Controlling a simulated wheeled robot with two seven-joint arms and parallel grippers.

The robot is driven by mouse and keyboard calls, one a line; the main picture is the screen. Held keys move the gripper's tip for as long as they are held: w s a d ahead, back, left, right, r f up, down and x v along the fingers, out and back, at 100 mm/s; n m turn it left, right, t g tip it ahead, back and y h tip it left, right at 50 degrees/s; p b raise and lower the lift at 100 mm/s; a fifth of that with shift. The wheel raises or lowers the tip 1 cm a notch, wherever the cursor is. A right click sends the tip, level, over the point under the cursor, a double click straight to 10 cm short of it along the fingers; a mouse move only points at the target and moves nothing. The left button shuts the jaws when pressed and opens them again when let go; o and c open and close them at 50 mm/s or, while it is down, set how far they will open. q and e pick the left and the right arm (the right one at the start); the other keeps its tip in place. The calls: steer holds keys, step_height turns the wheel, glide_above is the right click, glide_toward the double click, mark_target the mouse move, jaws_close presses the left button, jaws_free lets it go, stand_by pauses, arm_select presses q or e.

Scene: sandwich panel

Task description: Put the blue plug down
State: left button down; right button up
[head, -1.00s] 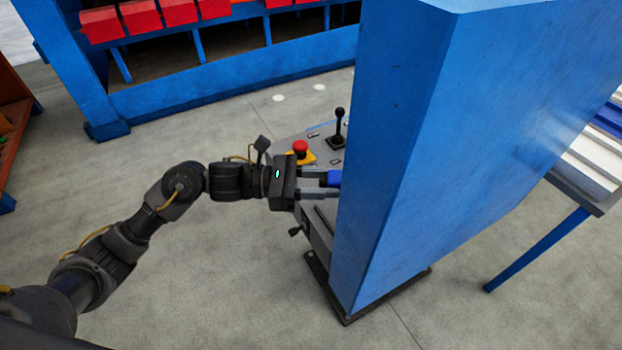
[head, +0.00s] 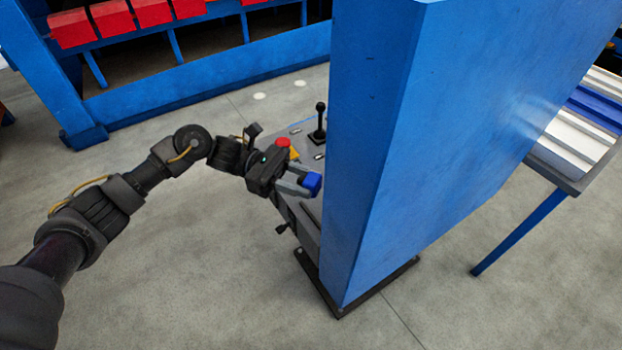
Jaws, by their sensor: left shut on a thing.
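The blue plug (head: 313,183) is a small blue block at the tips of my left gripper (head: 304,184). The gripper is shut on it and holds it over the near side of the grey control panel (head: 307,159), just left of the tall blue column. I cannot tell whether the plug touches the panel. The gripper points to the right and a little toward the front. My right gripper is out of view.
A red button (head: 283,142) on a yellow base and a black joystick (head: 320,122) stand on the panel behind the gripper. The tall blue column (head: 400,150) hides the panel's right part. A rack with red bins (head: 112,17) stands behind. Floor at left is clear.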

arm_select(q)
steer(key=shift+s+a+m+g+y, duration=0.15)
steer(key=shift+a+m+g+y, duration=0.2)
steer(key=shift+m+g, duration=0.25)
